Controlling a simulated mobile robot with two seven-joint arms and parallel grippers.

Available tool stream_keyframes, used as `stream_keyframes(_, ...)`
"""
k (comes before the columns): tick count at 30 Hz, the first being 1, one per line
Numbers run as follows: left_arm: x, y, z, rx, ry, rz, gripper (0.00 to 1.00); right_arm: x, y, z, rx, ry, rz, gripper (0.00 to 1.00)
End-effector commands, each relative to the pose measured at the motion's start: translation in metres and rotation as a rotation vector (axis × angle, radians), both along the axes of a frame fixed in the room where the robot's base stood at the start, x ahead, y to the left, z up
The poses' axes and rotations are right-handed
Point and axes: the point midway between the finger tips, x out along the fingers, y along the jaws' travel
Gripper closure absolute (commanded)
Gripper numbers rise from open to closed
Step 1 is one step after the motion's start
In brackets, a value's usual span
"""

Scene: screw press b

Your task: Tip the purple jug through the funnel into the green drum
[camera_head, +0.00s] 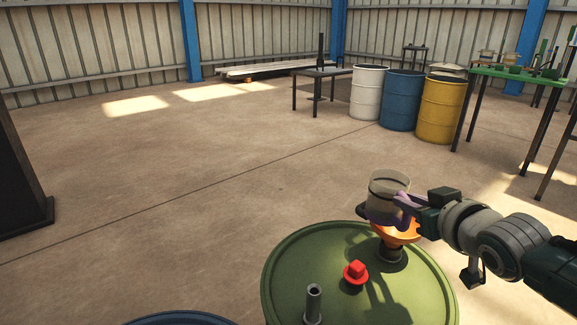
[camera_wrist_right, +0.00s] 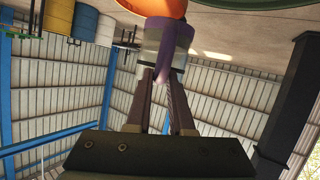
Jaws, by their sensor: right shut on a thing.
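The purple jug (camera_head: 387,188) has clear, see-through walls with a purple lower part and handle. It is about upright, just above the orange funnel (camera_head: 403,234). My right gripper (camera_head: 405,205) is shut on its handle from the right. In the right wrist view, which is upside down, the jug (camera_wrist_right: 168,45) shows between the fingers (camera_wrist_right: 163,78) and the funnel (camera_wrist_right: 163,7) at the top edge. The funnel stands on the far right part of the green drum's lid (camera_head: 315,250). Whether anything flows is not visible. My left gripper is out of view.
A red cap (camera_head: 356,272) and a short grey pipe (camera_head: 313,303) stand on the drum's lid. A blue drum top (camera_head: 180,319) shows at the bottom edge. White, blue and yellow drums (camera_head: 402,100) and tables stand far back. The floor between is clear.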

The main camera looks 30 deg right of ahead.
Motion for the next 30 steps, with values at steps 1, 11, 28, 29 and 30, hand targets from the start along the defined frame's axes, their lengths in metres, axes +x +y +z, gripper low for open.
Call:
stream_keyframes(1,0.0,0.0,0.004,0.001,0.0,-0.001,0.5,0.0,-0.001,0.003,0.015,-0.007,0.002,1.0)
stream_keyframes(11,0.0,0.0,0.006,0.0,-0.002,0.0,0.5,-0.001,-0.004,0.007,0.373,-0.145,0.006,1.0)
stream_keyframes(28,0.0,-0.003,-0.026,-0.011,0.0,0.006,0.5,-0.003,-0.008,0.004,0.67,-0.262,0.002,1.0)
stream_keyframes(29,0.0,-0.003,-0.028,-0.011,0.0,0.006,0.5,-0.003,-0.009,0.003,0.679,-0.266,0.002,1.0)
stream_keyframes(30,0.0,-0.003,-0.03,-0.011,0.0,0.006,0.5,-0.003,-0.009,0.003,0.693,-0.271,0.003,1.0)
